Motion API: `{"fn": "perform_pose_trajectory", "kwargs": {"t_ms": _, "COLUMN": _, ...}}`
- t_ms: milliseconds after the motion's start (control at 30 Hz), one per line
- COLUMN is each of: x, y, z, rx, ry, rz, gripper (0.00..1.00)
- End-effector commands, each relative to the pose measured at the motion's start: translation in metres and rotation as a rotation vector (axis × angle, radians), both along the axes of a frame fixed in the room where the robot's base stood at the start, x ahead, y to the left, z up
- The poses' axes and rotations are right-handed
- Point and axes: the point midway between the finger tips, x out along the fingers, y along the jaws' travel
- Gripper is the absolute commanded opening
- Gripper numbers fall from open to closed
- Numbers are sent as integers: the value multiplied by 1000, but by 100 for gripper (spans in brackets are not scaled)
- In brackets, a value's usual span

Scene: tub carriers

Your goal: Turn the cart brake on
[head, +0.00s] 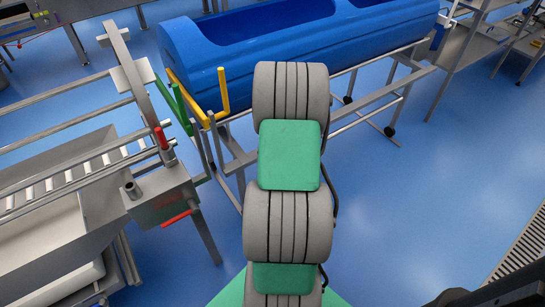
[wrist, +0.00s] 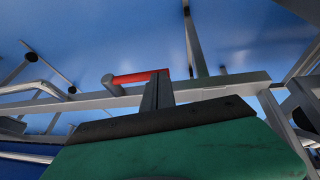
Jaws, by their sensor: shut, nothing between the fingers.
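The cart carries a long blue tub (head: 235,55) on a grey metal frame (head: 375,110) with dark wheels. In the wrist view, a red bar (wrist: 135,77) with a small grey end piece lies across a grey frame rail (wrist: 215,92). It looks like the brake lever, but whether it is on or off cannot be told. My gripper (wrist: 160,76) is shut and empty, with its dark fingers at the bar's right end. Whether they touch it is unclear. In the head view, my arm hides the gripper and the red bar.
Yellow handles (head: 221,92) stand at the tub's near left end. A steel conveyor unit (head: 70,190) with red levers stands close on the left. Blue floor (head: 430,190) is clear on the right, with a floor grate (head: 525,240) at the right edge.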

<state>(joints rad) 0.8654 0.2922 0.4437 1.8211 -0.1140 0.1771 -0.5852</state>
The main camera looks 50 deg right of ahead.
Motion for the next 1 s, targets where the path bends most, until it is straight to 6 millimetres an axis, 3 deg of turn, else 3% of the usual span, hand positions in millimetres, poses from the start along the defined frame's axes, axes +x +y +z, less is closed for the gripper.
{"fn": "perform_pose_trajectory", "kwargs": {"t_ms": 133, "x": -1, "y": 0, "z": 16, "rx": -2, "ry": -1, "rz": 1, "gripper": 0}}
{"fn": "perform_pose_trajectory", "kwargs": {"t_ms": 267, "x": -3, "y": 4, "z": 49, "rx": 0, "ry": -1, "rz": 6, "gripper": 0}}
{"fn": "perform_pose_trajectory", "kwargs": {"t_ms": 600, "x": -25, "y": 50, "z": 109, "rx": -2, "ry": -2, "rz": 10, "gripper": 0}}
{"fn": "perform_pose_trajectory", "kwargs": {"t_ms": 867, "x": -28, "y": 63, "z": 124, "rx": 2, "ry": 0, "rz": 13, "gripper": 0}}
{"fn": "perform_pose_trajectory", "kwargs": {"t_ms": 967, "x": -16, "y": 88, "z": 153, "rx": 12, "ry": 0, "rz": 43, "gripper": 0}}
{"fn": "perform_pose_trajectory", "kwargs": {"t_ms": 1000, "x": -9, "y": 107, "z": 171, "rx": 20, "ry": 2, "rz": 62, "gripper": 0}}
